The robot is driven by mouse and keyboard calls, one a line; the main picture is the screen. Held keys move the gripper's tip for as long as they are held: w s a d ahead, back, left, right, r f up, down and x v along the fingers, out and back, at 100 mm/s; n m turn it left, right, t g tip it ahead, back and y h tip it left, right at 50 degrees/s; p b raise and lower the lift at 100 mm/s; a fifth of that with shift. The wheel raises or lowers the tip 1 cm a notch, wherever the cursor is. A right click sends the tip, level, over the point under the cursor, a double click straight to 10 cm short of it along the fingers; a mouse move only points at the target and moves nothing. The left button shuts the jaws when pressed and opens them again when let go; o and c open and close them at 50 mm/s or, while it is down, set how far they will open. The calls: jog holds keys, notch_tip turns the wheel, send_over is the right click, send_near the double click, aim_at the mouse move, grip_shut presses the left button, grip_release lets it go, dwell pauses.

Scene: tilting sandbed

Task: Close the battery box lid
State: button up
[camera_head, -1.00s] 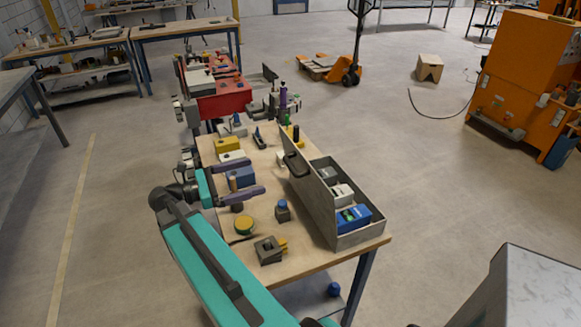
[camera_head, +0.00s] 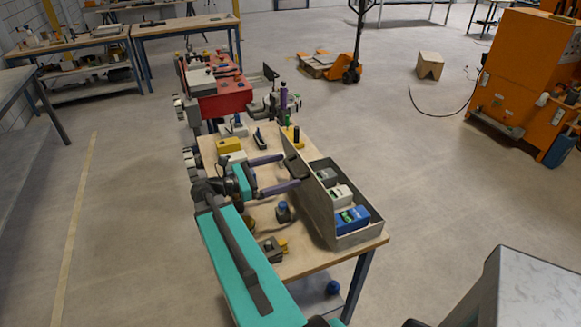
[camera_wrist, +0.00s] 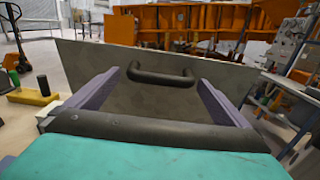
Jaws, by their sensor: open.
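The battery box (camera_head: 374,236) is a grey open box at the right end of the wooden bench, with blue and grey-white batteries inside. Its grey lid (camera_head: 318,206) stands up, roughly upright, along the box's left side. The lid (camera_wrist: 225,98) fills the middle of the wrist view, with a black handle (camera_wrist: 161,77) on its face. My gripper (camera_head: 291,171) is open, its two purple fingers pointing at the lid from the left. In the wrist view, the fingers lie either side of the handle. I cannot tell whether they touch the lid.
The bench (camera_head: 306,262) also bears a yellow block (camera_head: 229,145), a blue-topped grey part (camera_head: 283,211) and a dark block (camera_head: 271,249) beneath my arm. A red cabinet (camera_head: 224,103) stands beyond the bench. The floor right of the bench is open, with an orange machine (camera_head: 520,80) farther off.

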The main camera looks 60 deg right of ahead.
jog(key=shift+p+x, duration=0.35)
jog(key=shift+x, duration=1.15)
